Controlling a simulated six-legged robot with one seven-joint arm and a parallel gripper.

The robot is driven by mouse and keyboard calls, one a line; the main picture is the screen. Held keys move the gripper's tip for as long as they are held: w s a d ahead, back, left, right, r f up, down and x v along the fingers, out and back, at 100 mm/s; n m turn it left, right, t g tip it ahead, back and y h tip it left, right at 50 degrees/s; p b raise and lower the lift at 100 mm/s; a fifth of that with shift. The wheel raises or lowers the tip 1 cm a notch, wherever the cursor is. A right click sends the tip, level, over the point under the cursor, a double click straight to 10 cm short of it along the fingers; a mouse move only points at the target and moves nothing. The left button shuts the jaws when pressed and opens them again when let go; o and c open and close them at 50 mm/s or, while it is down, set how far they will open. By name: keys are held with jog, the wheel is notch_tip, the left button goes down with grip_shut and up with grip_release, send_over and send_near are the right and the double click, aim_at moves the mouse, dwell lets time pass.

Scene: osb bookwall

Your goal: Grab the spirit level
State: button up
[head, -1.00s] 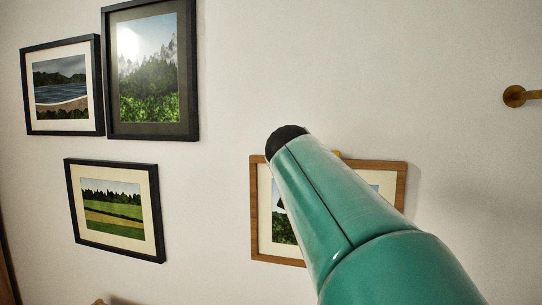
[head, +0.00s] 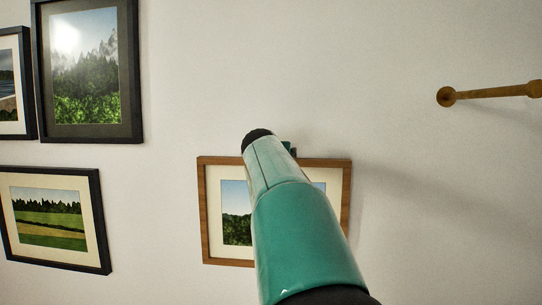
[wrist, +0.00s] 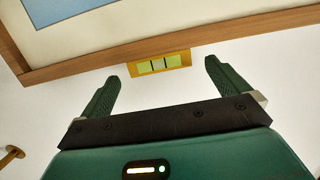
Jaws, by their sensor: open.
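The spirit level (wrist: 158,64) is a small yellow block with a greenish vial. In the wrist view it lies along the outer edge of a wooden picture frame (wrist: 95,54), seeming to touch it. My gripper (wrist: 162,80) is open, its two dark green fingers spread wide, with the level beyond the fingertips and roughly centred between them. Nothing is between the fingers. In the head view my green arm covers the middle of the wooden picture frame (head: 204,215), and the level is hidden there.
Black-framed pictures hang at the left, among them a tall forest picture (head: 90,85) and a field picture (head: 55,218). A wooden peg or rail (head: 490,92) sticks out from the wall at upper right. The wall between is bare.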

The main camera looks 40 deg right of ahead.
jog(key=shift+x, duration=1.15)
jog(key=c, duration=1.1)
